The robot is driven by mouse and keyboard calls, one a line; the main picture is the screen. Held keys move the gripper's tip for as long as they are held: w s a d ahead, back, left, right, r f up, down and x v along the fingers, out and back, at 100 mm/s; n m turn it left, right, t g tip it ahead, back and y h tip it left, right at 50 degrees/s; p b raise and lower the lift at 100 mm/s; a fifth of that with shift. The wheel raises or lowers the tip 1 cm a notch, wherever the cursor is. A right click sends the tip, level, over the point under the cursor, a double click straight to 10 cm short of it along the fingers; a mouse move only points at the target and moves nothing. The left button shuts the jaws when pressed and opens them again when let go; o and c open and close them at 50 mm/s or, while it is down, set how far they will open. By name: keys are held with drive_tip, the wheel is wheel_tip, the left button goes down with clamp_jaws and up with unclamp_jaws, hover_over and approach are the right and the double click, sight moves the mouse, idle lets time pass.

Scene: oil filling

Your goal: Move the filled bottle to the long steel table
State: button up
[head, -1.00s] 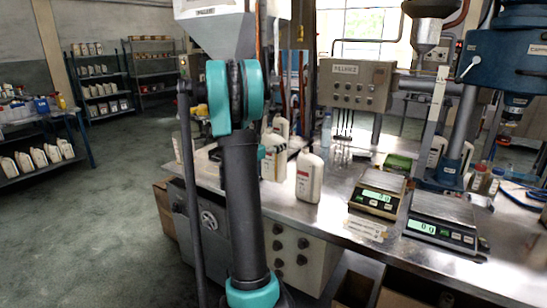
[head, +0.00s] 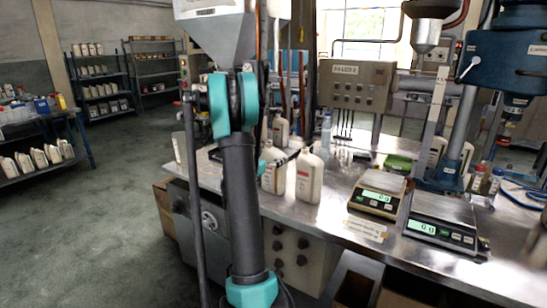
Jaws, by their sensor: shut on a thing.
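A white bottle (head: 273,173) is by my gripper (head: 279,157), just right of my dark arm, over or on the left part of the long steel table (head: 335,215). My gripper is small and partly hidden behind my arm, and it is shut on this bottle near its top. I cannot tell whether the bottle's base touches the table. A second white bottle with a red label (head: 308,178) stands upright close to its right. Another white bottle (head: 281,130) stands behind. The fill level of the bottles cannot be seen.
Two scales (head: 377,196) (head: 441,226) stand on the table's right part. A control box (head: 356,85) and a blue machine (head: 510,65) rise behind. Shelves (head: 103,85) and a side table (head: 38,135) with bottles stand at left. Floor at left is clear.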

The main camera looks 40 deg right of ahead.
drive_tip(key=o, duration=1.5)
drive_tip(key=shift+o, duration=0.2)
drive_tip(key=v, duration=1.2)
drive_tip(key=s+a+f+m+y, duration=0.5)
drive_tip(key=s+a+m, duration=0.2)
drive_tip(key=a, duration=0.3)
drive_tip(key=s+a+f+m+g+y, duration=0.1)
drive_tip(key=s+a+f+m+y, duration=0.4)
drive_tip(key=s+a, duration=0.4)
drive_tip(key=s+a+f+m+y, duration=0.5)
drive_tip(key=s+a+m+y, duration=0.2)
drive_tip(key=a, duration=0.6)
drive_tip(key=s+m, duration=0.1)
drive_tip(key=m, duration=0.1)
drive_tip(key=shift+s+m, duration=0.3)
